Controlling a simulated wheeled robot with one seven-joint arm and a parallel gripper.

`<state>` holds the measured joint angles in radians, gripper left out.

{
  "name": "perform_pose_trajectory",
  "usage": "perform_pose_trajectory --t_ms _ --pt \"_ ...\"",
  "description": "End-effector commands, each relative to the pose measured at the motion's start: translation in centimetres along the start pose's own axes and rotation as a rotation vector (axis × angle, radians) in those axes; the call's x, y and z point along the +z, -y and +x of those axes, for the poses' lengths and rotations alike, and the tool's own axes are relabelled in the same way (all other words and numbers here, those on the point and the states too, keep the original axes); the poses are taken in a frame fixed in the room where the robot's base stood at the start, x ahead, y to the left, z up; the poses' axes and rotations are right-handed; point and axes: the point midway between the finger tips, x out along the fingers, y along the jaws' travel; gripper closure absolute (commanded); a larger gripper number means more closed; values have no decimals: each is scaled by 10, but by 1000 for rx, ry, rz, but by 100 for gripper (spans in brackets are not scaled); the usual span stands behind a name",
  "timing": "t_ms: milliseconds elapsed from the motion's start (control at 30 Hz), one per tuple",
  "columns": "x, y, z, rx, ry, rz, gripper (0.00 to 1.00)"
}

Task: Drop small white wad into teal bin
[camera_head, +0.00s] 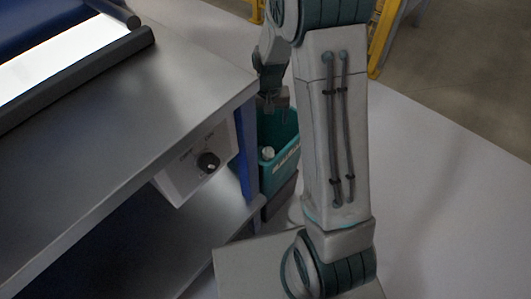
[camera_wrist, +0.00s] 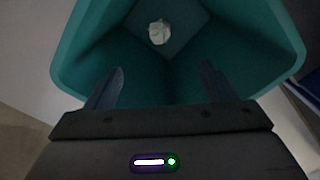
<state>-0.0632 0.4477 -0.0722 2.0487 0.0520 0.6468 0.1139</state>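The teal bin (camera_wrist: 80,45) fills much of the wrist view, seen from above into its opening. The small white wad (camera_wrist: 159,32) lies on the bin's floor, apart from my fingers. My gripper (camera_wrist: 160,84) is over the bin's near side with its two dark fingers spread and nothing between them. In the head view the bin (camera_head: 284,160) stands just past the table's corner, partly hidden by my arm. A pale bit, likely the wad (camera_head: 268,153), shows inside it. My gripper (camera_head: 272,112) is above the bin there, small and partly hidden.
A metal table (camera_head: 130,110) with a lower shelf (camera_head: 200,235) stands at left, close beside the bin. A control box with a black knob (camera_head: 208,162) is fixed under its top. A dark roller (camera_head: 75,80) and lit panel lie on it.

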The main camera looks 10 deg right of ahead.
Motion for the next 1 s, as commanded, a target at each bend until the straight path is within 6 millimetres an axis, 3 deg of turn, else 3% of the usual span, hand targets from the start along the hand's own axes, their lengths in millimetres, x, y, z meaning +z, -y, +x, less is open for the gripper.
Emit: perform_pose_trajectory --t_ms 267,367,800,1000 --pt "0 0 -6 0 -1 0 23" --pt "0 0 -20 -1 -2 0 23" --pt "0 0 -116 0 -3 0 23" --pt "0 0 -135 0 -1 0 23"
